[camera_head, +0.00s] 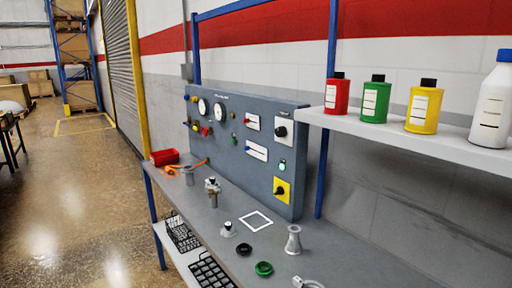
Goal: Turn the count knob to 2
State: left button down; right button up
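The grey control panel (230,172) stands at the back of the workbench. A black round knob (281,131) sits on a white plate (290,122) at the panel's upper right; it looks like the count knob, but its markings are too small to read, so I cannot tell its setting. A second dark knob (280,190) sits on a yellow plate below it. Neither of my grippers shows in this view, and nothing touches the panel.
The grey bench (222,226) holds metal fittings, a black ring (244,249), a green ring (264,268) and a red bin (165,157). A shelf (400,132) with several bottles juts out at right. Open floor lies left.

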aim_at(281, 131)
jog(key=z, duration=0.25)
jog(key=i+j+z, duration=0.1)
jog(key=j+z, duration=0.2)
jog(key=i+j+z, duration=0.1)
jog(key=j+z, duration=0.2)
jog(key=j, duration=0.15)
jog(key=j+z, duration=0.25)
jog(key=i+j, duration=0.05)
jog(key=j, duration=0.05)
